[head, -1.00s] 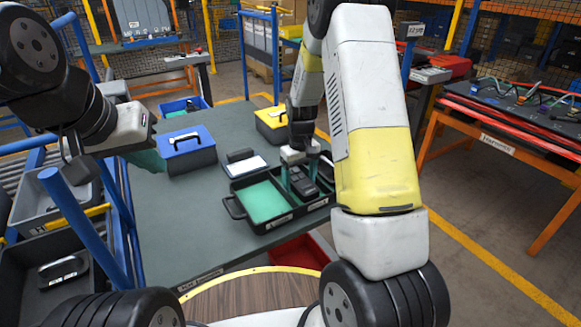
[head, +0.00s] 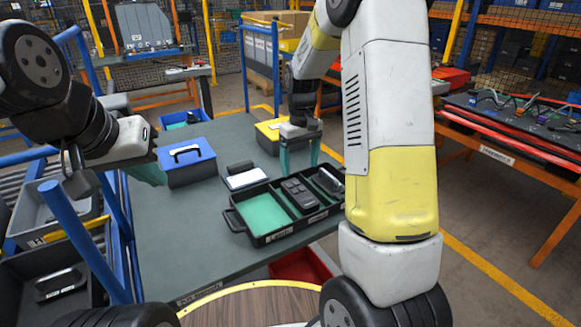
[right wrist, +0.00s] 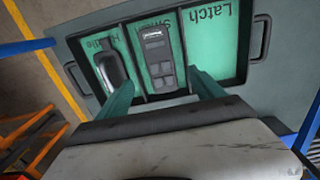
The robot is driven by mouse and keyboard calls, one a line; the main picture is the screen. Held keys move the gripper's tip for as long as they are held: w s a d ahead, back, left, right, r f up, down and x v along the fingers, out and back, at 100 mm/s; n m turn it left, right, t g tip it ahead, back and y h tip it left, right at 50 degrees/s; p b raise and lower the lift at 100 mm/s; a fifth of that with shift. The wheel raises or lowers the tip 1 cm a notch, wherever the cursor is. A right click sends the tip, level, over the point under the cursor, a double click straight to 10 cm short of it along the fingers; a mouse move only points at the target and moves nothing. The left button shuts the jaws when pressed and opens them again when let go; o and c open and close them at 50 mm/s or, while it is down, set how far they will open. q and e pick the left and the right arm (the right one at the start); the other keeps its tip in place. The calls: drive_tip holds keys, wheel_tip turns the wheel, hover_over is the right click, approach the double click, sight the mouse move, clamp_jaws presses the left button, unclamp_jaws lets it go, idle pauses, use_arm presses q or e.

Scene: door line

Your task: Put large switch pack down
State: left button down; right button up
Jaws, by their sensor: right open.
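The large switch pack (head: 298,194), a dark grey block with buttons, lies in the middle compartment of the black tray (head: 262,239) on the table. It also shows in the right wrist view (right wrist: 156,52), in the compartment whose partly covered label begins "Sw". My right gripper (head: 300,158) is open and empty, above and behind the pack in the head view; its green fingers (right wrist: 160,88) are apart, with nothing between them. A black handle (right wrist: 110,68) lies in the "Handle" compartment. The "Latch" compartment (right wrist: 212,45) is empty. My left gripper (head: 150,172) is at the left, away from the tray; its jaw opening is unclear.
A blue case (head: 187,163), a yellow case (head: 268,136) and a white-faced flat item (head: 245,178) stand behind the tray. Grey bins with a dark item are at the left. The table (head: 165,240) is clear left of the tray.

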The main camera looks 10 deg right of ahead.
drive_tip(key=s+r+m+t+y, duration=0.2)
drive_tip(key=s+r+t, duration=0.1)
drive_tip(key=s+r, duration=1)
drive_tip(key=s+a+r+m+t, duration=0.1)
drive_tip(key=s+a+r+t, duration=0.1)
drive_tip(key=s, duration=0.9)
drive_tip(key=shift+s+r+t, duration=0.15)
drive_tip(key=shift+r+t, duration=0.45)
drive_tip(key=shift+r, duration=0.3)
